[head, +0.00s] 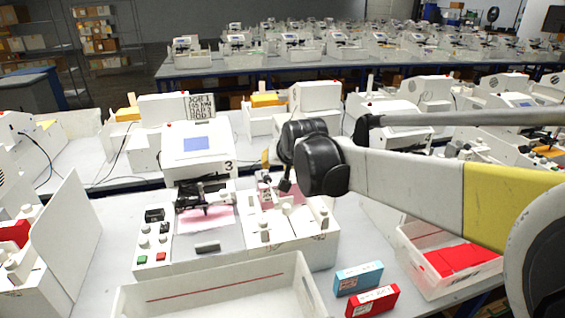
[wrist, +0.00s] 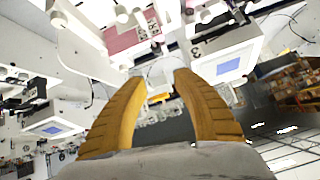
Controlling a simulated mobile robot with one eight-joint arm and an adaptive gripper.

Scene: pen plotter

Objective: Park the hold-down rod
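The pen plotter marked 3 (head: 198,150) stands in the middle of the head view, with a lit screen, a black carriage (head: 205,198) and pink paper (head: 205,219). I cannot tell for certain which part is the hold-down rod; small white posts and knobs stand on the plotter's right-hand section (head: 268,222). My gripper (wrist: 158,79) shows in the wrist view as two yellow-brown fingers, spread apart with nothing between them. The plotter's pink paper (wrist: 122,38) and screen (wrist: 229,65) lie beyond the fingers, tilted in that view. In the head view my arm hides part of the area behind the plotter's right side.
An open white tray (head: 205,291) stands in front of the plotter. Blue (head: 358,278) and red (head: 372,301) boxes lie right of it. A clear bin (head: 420,262) with red items stands farther right. A white panel (head: 68,235) rises at left. Bare table shows beside the boxes.

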